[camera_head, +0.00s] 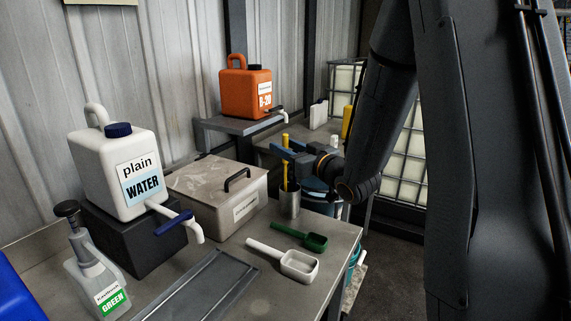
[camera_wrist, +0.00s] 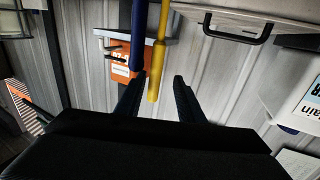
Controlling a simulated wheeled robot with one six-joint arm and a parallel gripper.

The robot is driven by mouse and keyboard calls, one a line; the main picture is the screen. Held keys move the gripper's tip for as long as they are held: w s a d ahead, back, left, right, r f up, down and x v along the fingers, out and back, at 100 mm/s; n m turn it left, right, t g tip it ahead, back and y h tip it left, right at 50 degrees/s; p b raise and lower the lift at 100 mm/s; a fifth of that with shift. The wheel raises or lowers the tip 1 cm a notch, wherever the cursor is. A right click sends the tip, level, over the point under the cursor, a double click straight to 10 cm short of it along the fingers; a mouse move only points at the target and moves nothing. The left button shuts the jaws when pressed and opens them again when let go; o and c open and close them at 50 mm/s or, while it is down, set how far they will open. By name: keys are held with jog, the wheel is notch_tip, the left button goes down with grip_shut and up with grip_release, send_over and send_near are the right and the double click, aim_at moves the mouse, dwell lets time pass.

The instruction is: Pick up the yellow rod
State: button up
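The yellow rod (camera_head: 285,176) stands upright in a metal cup (camera_head: 290,204) near the right edge of the bench. Its top shows above my gripper (camera_head: 285,155), whose fingers cross in front of part of it in the head view. In the wrist view the yellow rod (camera_wrist: 159,55) reaches down between my two spread fingers (camera_wrist: 157,97), closer to the left one. A gap is visible between the rod and the right finger. A blue rod (camera_wrist: 138,35) stands beside the yellow one in the wrist view, near the left finger.
A lidded box (camera_head: 200,190) stands left of the cup. A green scoop (camera_head: 312,241) and a white scoop (camera_head: 299,263) lie in front.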

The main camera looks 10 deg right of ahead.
jog(key=x, duration=0.1)
jog(key=p+x, duration=0.1)
jog(key=x, duration=0.1)
jog(key=p+x, duration=0.1)
jog(key=x, duration=0.1)
jog(key=shift+w+d, duration=0.3)
jog(key=shift+d, duration=0.05)
grip_shut()
